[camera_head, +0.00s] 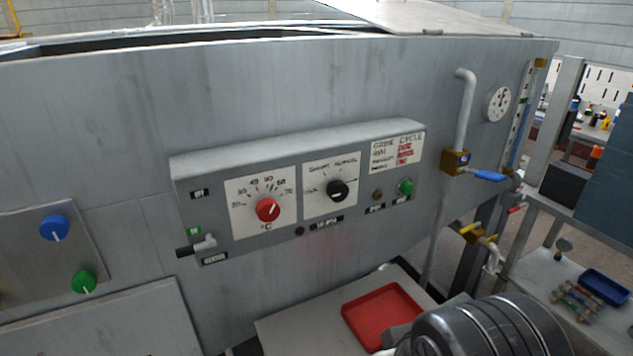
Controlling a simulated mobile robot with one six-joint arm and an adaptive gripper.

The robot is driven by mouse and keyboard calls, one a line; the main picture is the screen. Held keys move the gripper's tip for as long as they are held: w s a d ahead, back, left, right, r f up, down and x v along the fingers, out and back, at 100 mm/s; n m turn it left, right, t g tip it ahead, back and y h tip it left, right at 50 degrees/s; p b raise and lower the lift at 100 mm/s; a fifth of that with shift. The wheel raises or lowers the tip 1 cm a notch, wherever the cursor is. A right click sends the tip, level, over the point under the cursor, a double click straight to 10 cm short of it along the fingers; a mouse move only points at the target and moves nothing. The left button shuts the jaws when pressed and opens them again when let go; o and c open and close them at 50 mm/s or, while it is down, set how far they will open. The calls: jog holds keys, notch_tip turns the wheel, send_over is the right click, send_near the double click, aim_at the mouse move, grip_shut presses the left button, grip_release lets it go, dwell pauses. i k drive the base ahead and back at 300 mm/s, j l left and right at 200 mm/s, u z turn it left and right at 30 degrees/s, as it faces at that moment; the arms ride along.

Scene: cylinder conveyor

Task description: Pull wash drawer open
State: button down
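I cannot pick out a labelled wash drawer with certainty. A pale flat surface (290,333) juts from the foot of the grey machine wall, with a shallow red tray (383,314) on it; whether it is a drawer, I cannot tell. The grey control box (290,150) on the wall carries a red temperature knob (268,210), a black selector knob (338,190) and a green button (406,187). A small grey lever (203,243) sits at its lower left. My gripper is not in view; a dark ribbed arm part of mine covers the lower right.
A panel with a blue knob (54,228) and green knob (84,281) is at left. A pipe with a blue-handled valve (488,176) and a gauge (497,103) are at right. A shelf (545,280) holding a blue tray (604,285) stands beyond.

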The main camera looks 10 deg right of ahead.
aim_at(153, 318)
jog(key=u, duration=2)
jog(key=k+j, duration=0.1)
jog(key=j, duration=0.15)
jog(key=i+j, duration=0.15)
jog(key=j, duration=0.25)
jog(key=i+j+z, duration=0.15)
jog(key=j, duration=0.6)
jog(key=i+j+z, duration=0.1)
jog(key=j, duration=0.3)
jog(key=i+l, duration=0.15)
jog(key=i, duration=0.25)
jog(key=i+l+z, duration=0.1)
jog(key=i, duration=0.3)
